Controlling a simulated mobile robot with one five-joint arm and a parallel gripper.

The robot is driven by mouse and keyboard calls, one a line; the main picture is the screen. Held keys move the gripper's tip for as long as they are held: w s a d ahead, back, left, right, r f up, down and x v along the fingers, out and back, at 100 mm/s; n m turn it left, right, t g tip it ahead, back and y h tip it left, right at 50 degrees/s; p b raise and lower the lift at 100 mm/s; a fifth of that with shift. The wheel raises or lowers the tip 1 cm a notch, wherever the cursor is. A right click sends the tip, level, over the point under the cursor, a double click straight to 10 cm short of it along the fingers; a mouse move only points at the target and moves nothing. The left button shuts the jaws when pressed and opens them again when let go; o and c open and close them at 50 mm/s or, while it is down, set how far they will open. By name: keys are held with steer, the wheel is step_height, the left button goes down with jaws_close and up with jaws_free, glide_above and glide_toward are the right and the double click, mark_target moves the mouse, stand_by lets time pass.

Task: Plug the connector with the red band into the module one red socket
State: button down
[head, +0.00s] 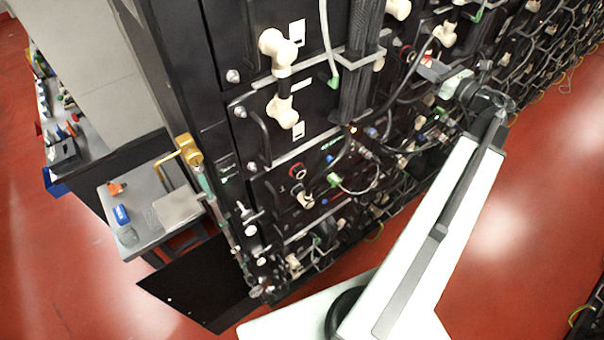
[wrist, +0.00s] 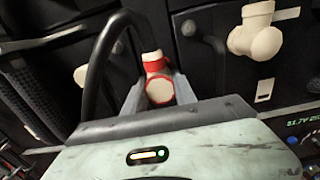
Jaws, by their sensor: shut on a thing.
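The connector with the red band (wrist: 157,88) is cream with red bands, and a black cable loops off it to the left in the wrist view. My gripper (wrist: 158,80) is shut on it, one grey finger on each side. In the head view my gripper (head: 441,77) is in front of the rack's upper right part, and a bit of red on the connector (head: 427,62) shows at its tip. Another red-ringed socket (head: 407,53) is just left of my gripper. I cannot read which module is one.
The black battery rack (head: 230,150) carries cream connectors (head: 278,47), handles and hanging cables. A thick black cable bundle (head: 362,70) runs down between the two red-ringed sockets. A small table (head: 150,225) stands at left. The red floor at right is open.

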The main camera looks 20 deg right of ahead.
steer(key=shift+v, duration=1.2)
steer(key=shift+s, duration=0.1)
steer(key=shift+v, duration=2.45)
